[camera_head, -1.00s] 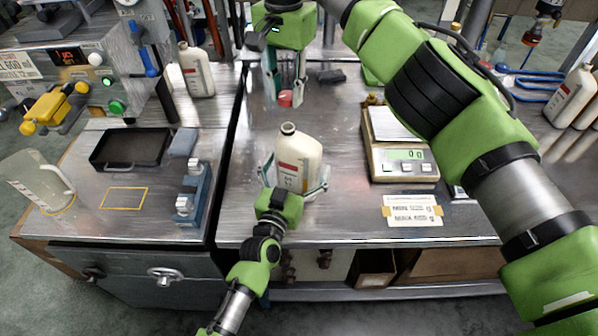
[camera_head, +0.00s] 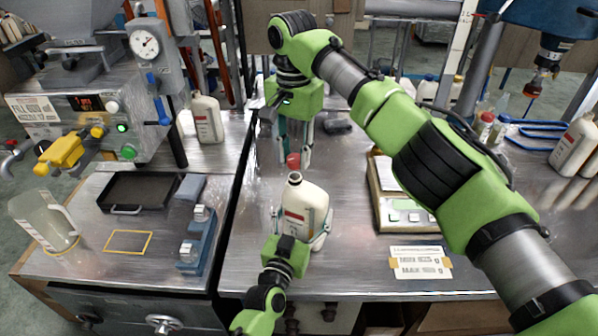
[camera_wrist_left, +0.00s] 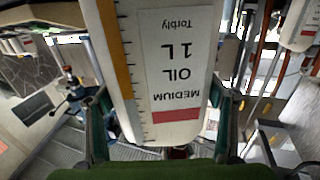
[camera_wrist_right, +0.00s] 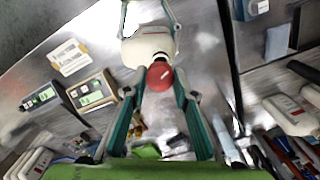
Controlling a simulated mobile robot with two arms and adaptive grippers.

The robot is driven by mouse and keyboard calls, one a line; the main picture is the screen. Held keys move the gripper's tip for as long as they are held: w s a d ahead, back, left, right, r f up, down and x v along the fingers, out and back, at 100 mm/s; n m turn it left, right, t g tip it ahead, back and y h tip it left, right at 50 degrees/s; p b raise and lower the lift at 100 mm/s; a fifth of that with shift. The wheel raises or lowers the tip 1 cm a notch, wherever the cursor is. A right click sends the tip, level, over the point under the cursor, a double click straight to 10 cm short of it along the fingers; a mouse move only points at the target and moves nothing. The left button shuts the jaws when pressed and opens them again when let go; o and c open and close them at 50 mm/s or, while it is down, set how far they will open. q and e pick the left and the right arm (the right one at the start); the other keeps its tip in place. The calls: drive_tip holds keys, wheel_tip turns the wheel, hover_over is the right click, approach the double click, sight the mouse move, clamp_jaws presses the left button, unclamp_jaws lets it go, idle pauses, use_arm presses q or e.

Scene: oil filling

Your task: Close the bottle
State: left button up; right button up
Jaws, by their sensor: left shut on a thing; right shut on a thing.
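The white oil bottle (camera_head: 304,209) stands upright on the metal table, its neck uncapped and its mouth (camera_head: 295,177) showing. My left gripper (camera_head: 303,240) is shut around its body from the front; the left wrist view shows the bottle's label (camera_wrist_left: 178,70) between the fingers. My right gripper (camera_head: 293,150) points down and is shut on the red cap (camera_head: 293,160). The cap is close to the bottle mouth, just above or behind it, and looks apart from it. In the right wrist view the cap (camera_wrist_right: 159,75) sits between the fingertips and partly covers the bottle (camera_wrist_right: 148,47).
A scale (camera_head: 385,205) and a taped paper note (camera_head: 420,263) lie right of the bottle. Left are a black tray (camera_head: 140,190), a clear jug (camera_head: 42,222), a blue fixture (camera_head: 198,240) and another bottle (camera_head: 207,119). Table around the bottle is clear.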

drive_tip(key=shift+f, duration=0.9)
drive_tip(key=shift+f, duration=0.15)
drive_tip(key=shift+f, duration=0.75)
drive_tip(key=shift+f, duration=0.55)
use_arm(q)
drive_tip(key=c, duration=0.6)
use_arm(e)
drive_tip(key=m, duration=0.5)
drive_tip(key=shift+a+m, duration=0.1)
drive_tip(key=shift+m, duration=0.3)
drive_tip(key=m, duration=1)
drive_tip(key=shift+f+m, duration=0.1)
drive_tip(key=shift+m, duration=0.2)
drive_tip(key=m, duration=0.6)
